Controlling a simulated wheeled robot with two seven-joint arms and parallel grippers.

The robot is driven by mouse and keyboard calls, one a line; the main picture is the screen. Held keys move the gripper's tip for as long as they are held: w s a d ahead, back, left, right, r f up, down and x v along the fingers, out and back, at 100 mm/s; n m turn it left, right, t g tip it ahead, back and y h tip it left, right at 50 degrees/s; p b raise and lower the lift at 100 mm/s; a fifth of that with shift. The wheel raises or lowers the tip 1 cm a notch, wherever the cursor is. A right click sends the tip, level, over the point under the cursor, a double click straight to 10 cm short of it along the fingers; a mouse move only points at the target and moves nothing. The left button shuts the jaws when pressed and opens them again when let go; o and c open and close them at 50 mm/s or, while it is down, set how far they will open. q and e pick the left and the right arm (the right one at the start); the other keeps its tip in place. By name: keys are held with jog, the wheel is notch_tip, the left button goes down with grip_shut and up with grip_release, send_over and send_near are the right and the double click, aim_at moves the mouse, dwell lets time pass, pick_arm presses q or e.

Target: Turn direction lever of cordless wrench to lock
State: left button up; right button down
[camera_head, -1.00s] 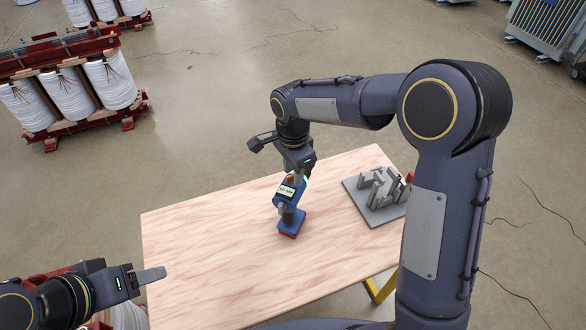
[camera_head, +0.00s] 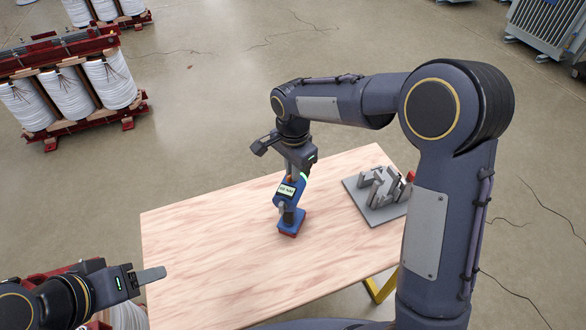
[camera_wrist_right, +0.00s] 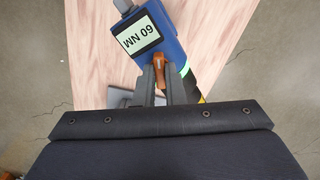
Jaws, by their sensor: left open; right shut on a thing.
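The blue cordless wrench (camera_head: 289,204) stands upright on the wooden table on its blue and red base. Its display reads 60 NM in the right wrist view (camera_wrist_right: 142,41). My right gripper (camera_head: 292,176) is at the wrench's upper end. In the right wrist view my right gripper (camera_wrist_right: 160,72) has its two fingers on either side of a small orange-brown lever (camera_wrist_right: 159,68), shut on it. The far side of the wrench's head is hidden. My left gripper (camera_head: 150,275) is open and empty at the table's left front edge, away from the wrench.
A grey rack (camera_head: 375,205) with upright metal holders and a red piece stands at the table's right. The bare wooden table top (camera_head: 200,250) is clear left of the wrench. Red-framed white coils (camera_head: 65,95) stand on the floor at the upper left.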

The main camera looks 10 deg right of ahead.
jog(key=n, duration=0.5)
jog(key=shift+n, duration=0.3)
dwell(0.4)
jog(key=c, duration=1.5)
grip_release()
notch_tip(320, 180, up, 7)
jog(key=shift+r+b, duration=0.15)
jog(key=shift+b, duration=0.45)
jog(key=shift+r, duration=0.25)
